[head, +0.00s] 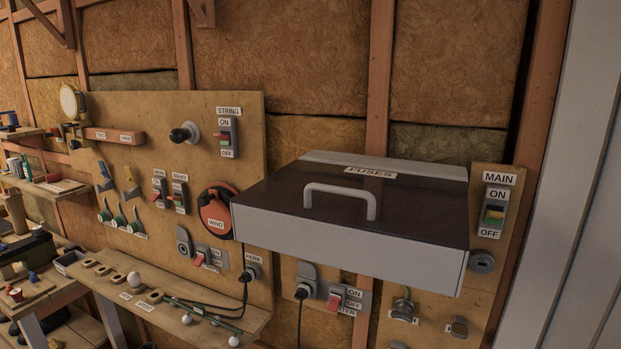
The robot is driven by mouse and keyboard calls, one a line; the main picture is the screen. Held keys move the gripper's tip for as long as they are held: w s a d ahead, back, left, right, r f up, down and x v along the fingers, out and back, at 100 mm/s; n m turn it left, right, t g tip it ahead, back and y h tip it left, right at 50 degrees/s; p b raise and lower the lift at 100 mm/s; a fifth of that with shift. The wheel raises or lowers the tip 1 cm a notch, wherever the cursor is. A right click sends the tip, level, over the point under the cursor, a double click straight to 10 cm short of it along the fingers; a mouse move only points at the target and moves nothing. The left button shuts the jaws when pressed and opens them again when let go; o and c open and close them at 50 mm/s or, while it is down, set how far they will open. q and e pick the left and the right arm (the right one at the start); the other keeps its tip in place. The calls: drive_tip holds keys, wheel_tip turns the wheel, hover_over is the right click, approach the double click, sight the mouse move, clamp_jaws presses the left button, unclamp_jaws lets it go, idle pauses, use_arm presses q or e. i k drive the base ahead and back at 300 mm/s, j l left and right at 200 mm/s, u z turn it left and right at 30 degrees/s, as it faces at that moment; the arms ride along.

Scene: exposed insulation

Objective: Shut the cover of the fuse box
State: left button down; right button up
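The fuse box cover (345,212) is a dark panel with grey sides and a pale grab handle (340,194). A "FUSES" label (370,172) is near its back edge. The cover juts out from the wall board roughly level, with its labelled face turned up, so it stands raised. Its grey back part (400,167) meets the wall. The inside of the box and any fuses are hidden beneath and behind the cover. Neither of my grippers is in view.
A MAIN switch (493,216) is right of the cover; a red WING dial (217,212) is left. Below are a red-lever switch (338,300) and plugs with black cables. A wooden shelf (165,300) with small knobs is lower left. A grey post (570,180) stands at right.

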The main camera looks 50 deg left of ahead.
sight(413, 231)
drive_tip(key=j+u, duration=0.1)
drive_tip(key=u, duration=1.25)
